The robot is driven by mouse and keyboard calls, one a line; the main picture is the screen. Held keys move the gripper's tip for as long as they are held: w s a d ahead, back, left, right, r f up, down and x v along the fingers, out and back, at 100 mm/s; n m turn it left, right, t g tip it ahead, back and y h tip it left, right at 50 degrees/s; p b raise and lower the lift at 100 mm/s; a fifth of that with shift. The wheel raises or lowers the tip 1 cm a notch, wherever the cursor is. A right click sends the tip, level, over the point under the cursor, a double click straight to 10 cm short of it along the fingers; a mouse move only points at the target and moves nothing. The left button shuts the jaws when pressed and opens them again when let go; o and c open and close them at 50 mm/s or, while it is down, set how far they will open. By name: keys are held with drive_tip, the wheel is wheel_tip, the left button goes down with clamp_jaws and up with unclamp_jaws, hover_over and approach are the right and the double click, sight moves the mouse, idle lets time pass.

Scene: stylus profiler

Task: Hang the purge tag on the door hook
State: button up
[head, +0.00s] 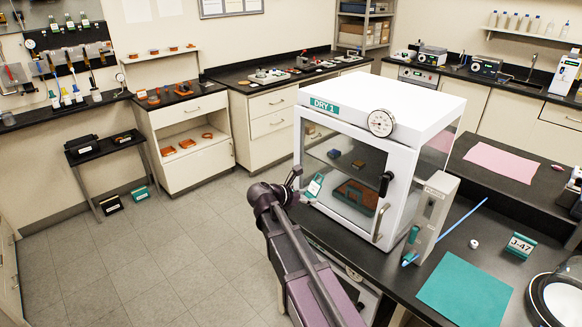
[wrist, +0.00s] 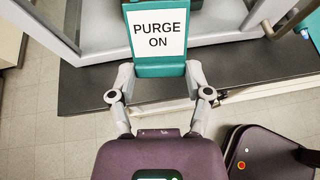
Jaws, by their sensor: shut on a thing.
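The purge tag (wrist: 159,35) is a white card reading "PURGE ON" in a teal frame, upright in the wrist view. My gripper (wrist: 161,72) is shut on its lower teal part. In the head view the tag (head: 315,185) is in front of the left side of the dry cabinet's glass door, and my gripper (head: 293,187) is beside it. The white cabinet (head: 390,105) is labelled "DRY 1". A black latch-like part (head: 386,184) and a grey handle (head: 381,223) sit at the door's right side. I cannot make out the door hook with certainty.
A grey upright unit (head: 433,215) with a blue tube stands right of the cabinet. The black bench (wrist: 230,72) runs below the tag.

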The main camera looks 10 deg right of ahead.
drive_tip(key=w+a+r+n+t+h, duration=0.1)
drive_tip(key=w+a+r+t+h, duration=0.3)
drive_tip(key=r, duration=0.5)
drive_tip(key=shift+w+r+n+t, duration=0.15)
drive_tip(key=shift+w+n+t, duration=0.15)
drive_tip(key=shift+t, duration=0.2)
drive_tip(key=shift+s+a, duration=0.1)
approach(319, 151)
drive_tip(key=shift+x, duration=1.05)
drive_tip(key=shift+d+r, duration=0.2)
drive_tip(key=shift+d, duration=0.15)
idle(0.6)
drive_tip(key=shift+x, duration=0.8)
drive_tip(key=shift+x, duration=0.85)
drive_tip(key=shift+a+f+b, duration=0.1)
drive_tip(key=shift+f+b, duration=0.45)
drive_tip(key=shift+f, duration=0.05)
idle(0.3)
